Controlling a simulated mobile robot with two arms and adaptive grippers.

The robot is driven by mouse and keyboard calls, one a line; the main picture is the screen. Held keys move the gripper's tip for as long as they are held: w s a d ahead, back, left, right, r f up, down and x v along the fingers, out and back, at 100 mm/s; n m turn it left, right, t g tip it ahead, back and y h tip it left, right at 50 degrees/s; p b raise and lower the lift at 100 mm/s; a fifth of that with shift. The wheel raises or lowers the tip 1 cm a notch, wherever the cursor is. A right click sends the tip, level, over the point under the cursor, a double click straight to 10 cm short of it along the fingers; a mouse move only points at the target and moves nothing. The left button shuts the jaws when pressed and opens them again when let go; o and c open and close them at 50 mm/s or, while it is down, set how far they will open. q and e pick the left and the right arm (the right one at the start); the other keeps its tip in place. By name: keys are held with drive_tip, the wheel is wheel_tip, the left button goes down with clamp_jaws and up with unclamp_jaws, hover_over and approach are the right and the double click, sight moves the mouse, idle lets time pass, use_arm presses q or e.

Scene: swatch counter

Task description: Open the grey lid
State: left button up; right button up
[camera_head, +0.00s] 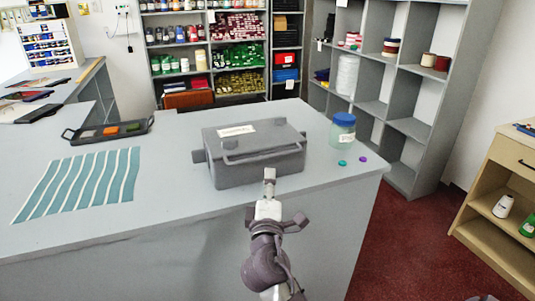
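A dark grey box stands on the counter with its grey lid (265,137) down flat on it. A white label lies on the lid's upper left. A bar-like handle (262,156) runs along the front, just under the lid's edge. My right gripper (269,178) reaches up from the bottom of the picture, its tip in front of the box's lower front face. Whether it touches the box cannot be told. Its fingers show as one narrow shape, so their opening is unclear. My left gripper is not in view.
A jar with a blue lid (342,131) stands right of the box, with a green disc (342,163) and a purple disc (363,159) near it. Blue-green strips (82,182) and a dark tray (72,136) lie left. The counter (165,205) is clear at front left.

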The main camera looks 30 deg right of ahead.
sight(271, 156)
drive_tip(key=p+x, duration=0.2)
drive_tip(key=x, duration=0.8)
drive_tip(key=shift+c, duration=0.2)
drive_tip(key=shift+f, duration=0.1)
clamp_jaws()
